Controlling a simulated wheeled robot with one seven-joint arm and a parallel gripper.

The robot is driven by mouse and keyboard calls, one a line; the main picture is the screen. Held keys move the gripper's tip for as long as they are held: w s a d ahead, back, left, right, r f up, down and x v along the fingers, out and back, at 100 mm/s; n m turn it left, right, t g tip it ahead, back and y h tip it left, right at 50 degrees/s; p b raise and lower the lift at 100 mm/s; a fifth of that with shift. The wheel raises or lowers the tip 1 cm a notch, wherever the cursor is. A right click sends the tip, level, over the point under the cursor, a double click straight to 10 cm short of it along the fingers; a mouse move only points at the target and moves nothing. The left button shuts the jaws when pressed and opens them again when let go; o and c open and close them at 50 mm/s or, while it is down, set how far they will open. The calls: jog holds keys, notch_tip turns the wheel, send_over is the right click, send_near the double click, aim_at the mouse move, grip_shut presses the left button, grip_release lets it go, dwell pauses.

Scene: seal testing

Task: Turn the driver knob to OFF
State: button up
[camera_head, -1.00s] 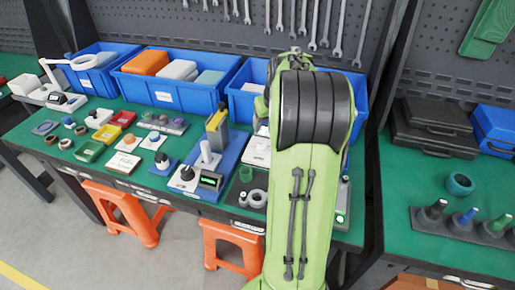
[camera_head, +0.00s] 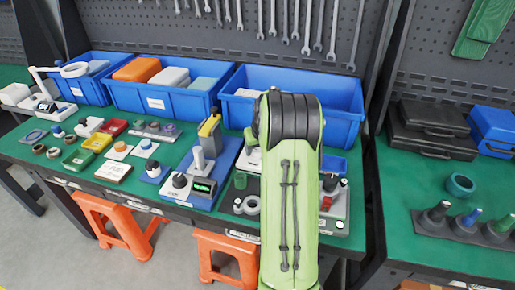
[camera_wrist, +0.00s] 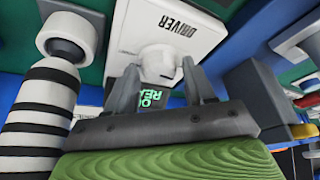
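In the wrist view, a white unit marked DRIVER (camera_wrist: 178,28) is at the top, its lettering upside down. A dark display (camera_wrist: 157,100) with green text, partly cut off, shows below it. A pale rounded part that looks like the driver knob (camera_wrist: 160,65) is between my fingertips. My gripper (camera_wrist: 159,70) has its two grey fingers apart, one on each side of that part. I cannot tell whether they touch it. In the head view my green arm hides the gripper and the knob.
A black-and-white banded column (camera_wrist: 45,110) stands close left of my gripper in the wrist view. In the head view, a blue fixture (camera_head: 222,160) and a unit with a red switch (camera_head: 338,210) flank my arm. Blue bins (camera_head: 240,108) line the back of the green bench.

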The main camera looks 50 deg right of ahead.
jog(key=c, duration=0.8)
jog(key=m+g+h, duration=0.1)
jog(key=m, duration=0.2)
jog(key=shift+w+a+m, duration=0.1)
jog(key=shift+a+m, duration=0.05)
jog(key=shift+m, duration=0.25)
jog(key=shift+m+g+h+p, duration=0.4)
jog(key=shift+m+g+p, duration=0.25)
jog(key=shift+m, duration=1.35)
jog(key=o, duration=1.1)
jog(key=shift+c, duration=0.2)
